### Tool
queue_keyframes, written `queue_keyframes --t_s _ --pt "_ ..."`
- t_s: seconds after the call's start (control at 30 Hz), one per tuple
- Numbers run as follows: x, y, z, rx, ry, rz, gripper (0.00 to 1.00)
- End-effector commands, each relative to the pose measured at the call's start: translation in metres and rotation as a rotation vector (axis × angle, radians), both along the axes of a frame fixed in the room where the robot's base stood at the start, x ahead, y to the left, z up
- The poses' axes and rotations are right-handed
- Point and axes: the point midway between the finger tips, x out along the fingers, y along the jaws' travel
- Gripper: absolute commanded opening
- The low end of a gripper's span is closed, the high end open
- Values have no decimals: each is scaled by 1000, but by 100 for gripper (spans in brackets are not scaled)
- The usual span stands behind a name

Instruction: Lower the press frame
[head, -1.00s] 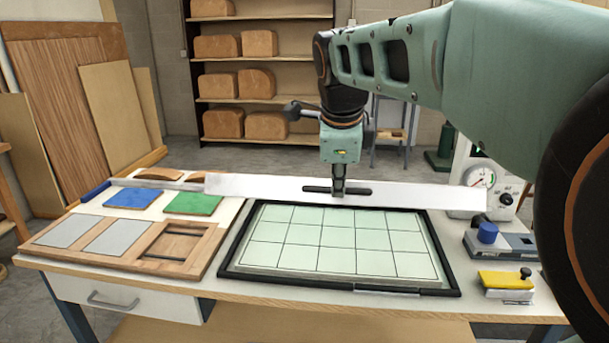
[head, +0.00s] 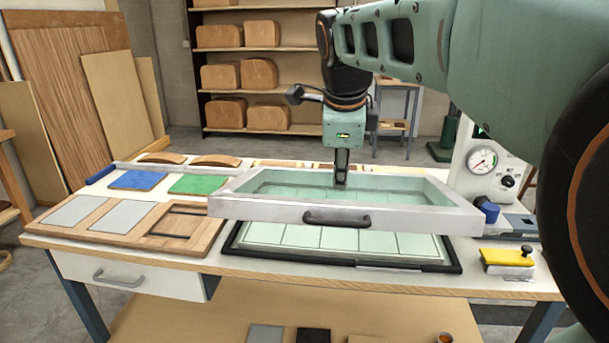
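The press frame (head: 250,208) is a pale grey rectangular frame with a translucent green sheet (head: 290,187). It hangs over the press bed (head: 300,240), a black-edged plate with a pale grid. Its front rail is above the bed, with a gap showing the bed's front strip. A dark handle (head: 337,218) is on the front rail. My gripper (head: 341,184) points straight down above the sheet, behind the front rail and apart from the handle. Its fingers look close together with nothing between them. Whether the tips touch the sheet is unclear.
On the left are a wooden board (head: 195,243) with grey panels, a blue tile (head: 138,180) and a green tile (head: 197,184). On the right are a gauge box (head: 484,180), a blue knob (head: 489,212) and a yellow block (head: 507,257). My arm crosses the upper right.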

Motion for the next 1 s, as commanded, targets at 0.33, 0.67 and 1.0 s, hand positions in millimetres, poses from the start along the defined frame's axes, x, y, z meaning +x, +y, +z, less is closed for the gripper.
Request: queue_keyframes --t_s 0.33,0.67,1.0 --pt "1 0 60 0 -2 0 29" --pt "0 0 77 0 0 1 29" --pt "-1 -1 78 -1 8 3 13"
